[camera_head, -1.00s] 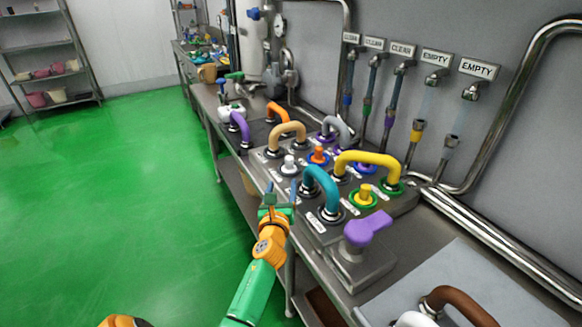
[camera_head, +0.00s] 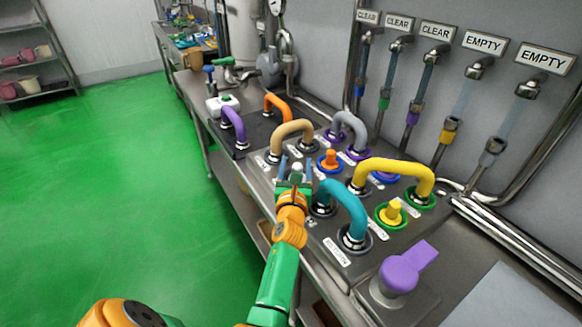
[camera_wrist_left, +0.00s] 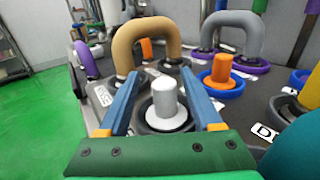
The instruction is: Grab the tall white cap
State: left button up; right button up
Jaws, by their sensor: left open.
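The tall white cap (camera_wrist_left: 165,97) is a pale cylinder with a wide round base, standing upright in a dark ring on the grey panel. In the head view only its top (camera_head: 297,167) shows, behind my left gripper. My left gripper (camera_head: 296,166) is open, with its blue fingers pointing at the cap. In the left wrist view the cap appears between the two fingers (camera_wrist_left: 163,80), with a gap on each side. I cannot tell how deep the fingers reach around it. My right gripper is not in view.
A tan handle (camera_head: 292,130) arches just behind the cap. An orange cap (camera_head: 330,158) stands to its right, and a teal handle (camera_head: 345,204) stands close to the gripper's right. A yellow handle (camera_head: 398,170) and a purple knob (camera_head: 405,268) lie farther right. Green floor is free at left.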

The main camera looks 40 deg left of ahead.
pick_arm(q)
jog(key=shift+s+d, duration=0.25)
jog(key=shift+d, duration=0.05)
jog(key=shift+d+r, duration=0.1)
jog(key=shift+d, duration=0.15)
jog(key=c, duration=0.4)
jog(key=shift+a, duration=0.1)
grip_shut()
